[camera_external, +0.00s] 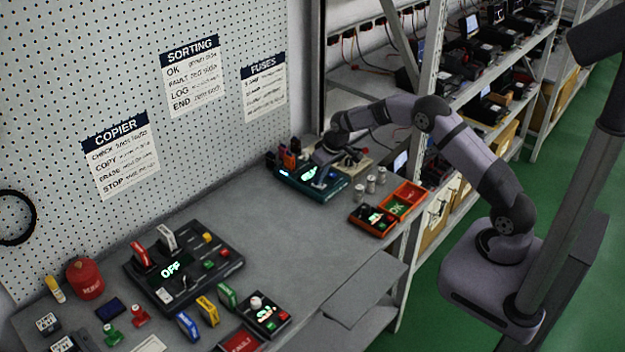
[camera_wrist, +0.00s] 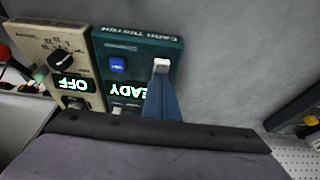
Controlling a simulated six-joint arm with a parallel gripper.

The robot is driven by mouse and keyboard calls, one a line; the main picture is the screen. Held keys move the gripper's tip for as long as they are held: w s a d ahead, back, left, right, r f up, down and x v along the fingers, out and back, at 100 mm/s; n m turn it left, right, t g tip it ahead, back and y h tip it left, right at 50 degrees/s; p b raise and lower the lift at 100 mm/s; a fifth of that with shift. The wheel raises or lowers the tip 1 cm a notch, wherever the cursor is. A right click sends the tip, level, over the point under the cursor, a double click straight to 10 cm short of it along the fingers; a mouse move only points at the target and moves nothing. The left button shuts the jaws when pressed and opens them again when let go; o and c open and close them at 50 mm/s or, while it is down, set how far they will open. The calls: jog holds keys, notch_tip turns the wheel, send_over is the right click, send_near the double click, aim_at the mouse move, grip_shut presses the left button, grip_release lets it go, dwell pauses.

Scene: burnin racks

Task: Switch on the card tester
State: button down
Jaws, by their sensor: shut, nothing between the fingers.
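The card tester (camera_wrist: 138,52) is a teal box, seen upside down in the wrist view, with its lit display (camera_wrist: 127,90) reading READY. It carries a blue button (camera_wrist: 117,65) and a white switch (camera_wrist: 161,64). My gripper (camera_wrist: 161,84) is shut and empty, its narrow blue fingers reaching up to the near side of the white switch. I cannot tell whether they touch it. The fingers and gripper body hide part of the tester's front. In the external view the tester (camera_external: 330,189) stands at the bench's far end, with my gripper (camera_external: 318,176) over it.
A beige device (camera_wrist: 40,45) with a black knob and a display reading OFF stands beside the tester. In the external view, several small cylinders (camera_external: 371,184) and orange trays (camera_external: 410,193) lie nearby. A black panel (camera_external: 215,240) reading OFF is nearer. The bench middle is clear.

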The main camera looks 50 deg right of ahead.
aim_at(323, 185)
jog(key=shift+s, duration=0.35)
jog(key=shift+r, duration=0.1)
jog(key=shift+w+r+p, duration=0.1)
jog(key=shift+r+p, duration=0.3)
jog(key=shift+r, duration=0.2)
notch_tip(323, 185, up, 13)
jog(key=b, duration=0.1)
jog(key=shift+s+f+b, duration=0.15)
jog(key=shift+s+b, duration=0.25)
jog(key=shift+s, duration=0.1)
